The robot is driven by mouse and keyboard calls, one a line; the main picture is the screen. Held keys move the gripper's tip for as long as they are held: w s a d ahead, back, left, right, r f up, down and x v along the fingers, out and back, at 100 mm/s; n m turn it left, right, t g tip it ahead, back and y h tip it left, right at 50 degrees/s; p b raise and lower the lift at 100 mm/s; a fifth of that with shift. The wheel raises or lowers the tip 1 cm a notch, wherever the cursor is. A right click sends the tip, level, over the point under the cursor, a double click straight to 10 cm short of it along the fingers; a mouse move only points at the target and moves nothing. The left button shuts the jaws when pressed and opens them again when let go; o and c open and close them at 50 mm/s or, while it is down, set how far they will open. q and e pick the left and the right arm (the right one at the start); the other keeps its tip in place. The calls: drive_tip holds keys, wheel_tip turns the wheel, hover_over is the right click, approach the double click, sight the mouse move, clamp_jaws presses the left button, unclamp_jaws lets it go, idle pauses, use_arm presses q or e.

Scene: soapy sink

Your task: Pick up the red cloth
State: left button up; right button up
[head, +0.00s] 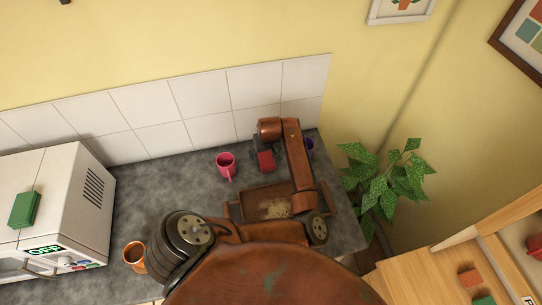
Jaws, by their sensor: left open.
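A small red block-like piece (265,161), which may be the folded red cloth, lies on the grey counter near the back wall. My left gripper (261,150) is over its far side, with the jaws open. The fingers are dark and small, and I cannot tell whether they touch the red piece. My left arm reaches across the copper-coloured sink and hides part of it. My right gripper is not in view.
The sink (252,213) has pale suds inside. A pinkish-red mug (226,166) stands left of the red piece, and a purple item (309,145) is partly hidden behind my arm. A plant (385,180) is right.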

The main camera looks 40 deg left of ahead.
sight(266, 159)
use_arm(q)
drive_tip(key=shift+f, duration=0.45)
drive_tip(key=f, duration=0.1)
drive_tip(key=w+f+p, duration=0.1)
drive_tip(key=shift+w+f, duration=0.1)
drive_tip(key=shift+f, duration=0.25)
drive_tip(key=shift+x, duration=1.15)
drive_tip(key=shift+f, duration=0.15)
drive_tip(key=shift+c, duration=1.1)
drive_tip(key=c, duration=1)
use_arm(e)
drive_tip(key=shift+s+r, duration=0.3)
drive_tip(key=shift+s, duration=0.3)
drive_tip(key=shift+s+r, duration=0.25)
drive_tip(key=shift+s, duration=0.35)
